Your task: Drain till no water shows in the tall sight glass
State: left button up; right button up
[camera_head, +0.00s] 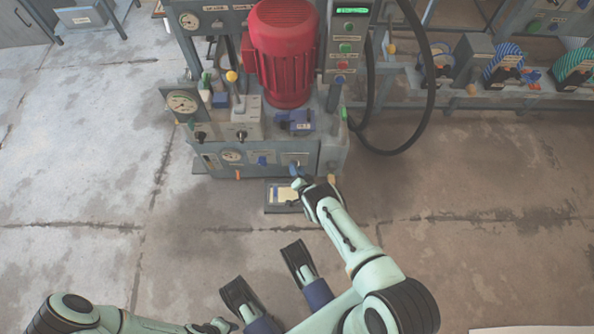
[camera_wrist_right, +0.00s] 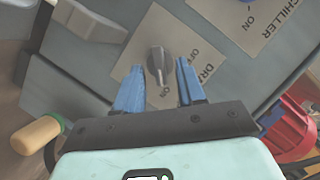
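The drain knob (camera_wrist_right: 157,59) is a grey turn handle on a cream plate (camera_wrist_right: 150,28) lettered DRAIN, OFF and ON. One end of the handle points toward the ON lettering. My right gripper (camera_wrist_right: 158,72) is open, with one blue finger on each side of the knob and visible gaps. In the head view, my right gripper (camera_head: 299,184) is at the lower front of the press (camera_head: 325,160). A slim upright sight glass (camera_head: 210,161) seems to show left of the lower gauge; its water level is too small to tell.
A CHILLER switch plate (camera_wrist_right: 270,20) lies beside the drain plate. A shallow tray (camera_head: 270,208) is on the floor below my right gripper. A red motor (camera_head: 285,50) tops the press, and a black hose (camera_head: 430,90) loops at its right. The floor left of the press is clear.

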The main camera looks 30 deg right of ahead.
grip_shut()
